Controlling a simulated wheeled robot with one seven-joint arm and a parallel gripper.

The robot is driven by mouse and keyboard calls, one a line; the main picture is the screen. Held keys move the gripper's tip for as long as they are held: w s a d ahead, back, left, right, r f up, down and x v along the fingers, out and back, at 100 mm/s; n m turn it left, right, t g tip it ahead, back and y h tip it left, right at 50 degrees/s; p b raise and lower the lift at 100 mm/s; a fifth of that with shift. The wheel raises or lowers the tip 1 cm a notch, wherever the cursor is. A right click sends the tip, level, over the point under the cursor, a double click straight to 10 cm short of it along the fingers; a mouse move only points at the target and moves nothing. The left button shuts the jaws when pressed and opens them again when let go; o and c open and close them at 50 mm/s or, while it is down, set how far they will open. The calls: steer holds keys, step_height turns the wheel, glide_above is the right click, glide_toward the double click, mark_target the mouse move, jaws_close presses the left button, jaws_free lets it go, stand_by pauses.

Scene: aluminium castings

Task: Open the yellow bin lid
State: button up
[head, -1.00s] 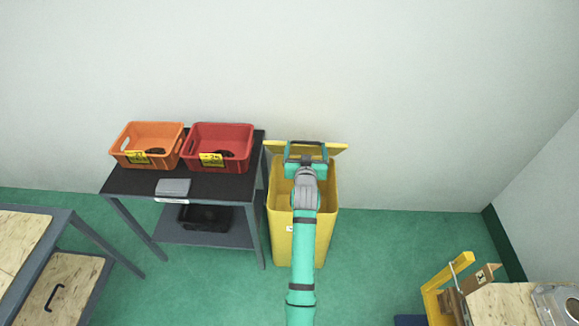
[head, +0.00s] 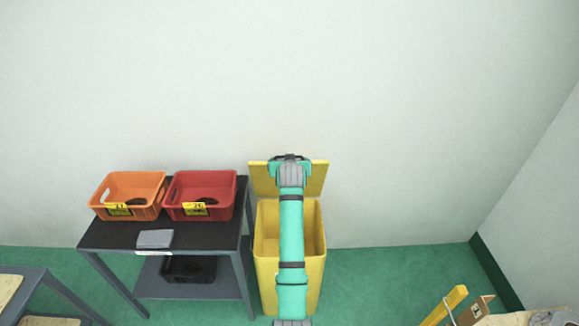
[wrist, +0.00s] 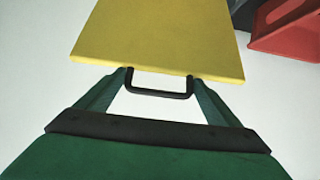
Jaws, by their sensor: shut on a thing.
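The yellow bin (head: 312,245) stands on the floor against the wall, and its inside shows from above. Its yellow lid (head: 318,178) is raised at the back and stands roughly upright near the wall. In the wrist view the lid (wrist: 155,40) fills the upper middle, with a dark handle (wrist: 160,95) at its near edge. My gripper (wrist: 160,88) has its fingers at either side of this handle and is shut on it. In the head view my gripper (head: 290,158) is at the top of the lid, and my arm hides the middle of the bin.
A dark table (head: 200,233) stands close to the bin's left, with an orange crate (head: 128,196), a red crate (head: 203,195) and a grey box (head: 155,239) on it. A black tray (head: 190,268) sits on its lower shelf.

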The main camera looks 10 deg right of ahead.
steer(key=shift+d+r, duration=0.3)
steer(key=shift+d, duration=0.15)
steer(key=o, duration=1.2)
steer(key=shift+f, duration=0.1)
steer(key=shift+a+f, duration=0.15)
steer(key=shift+a, duration=0.15)
steer(key=v, duration=1.1)
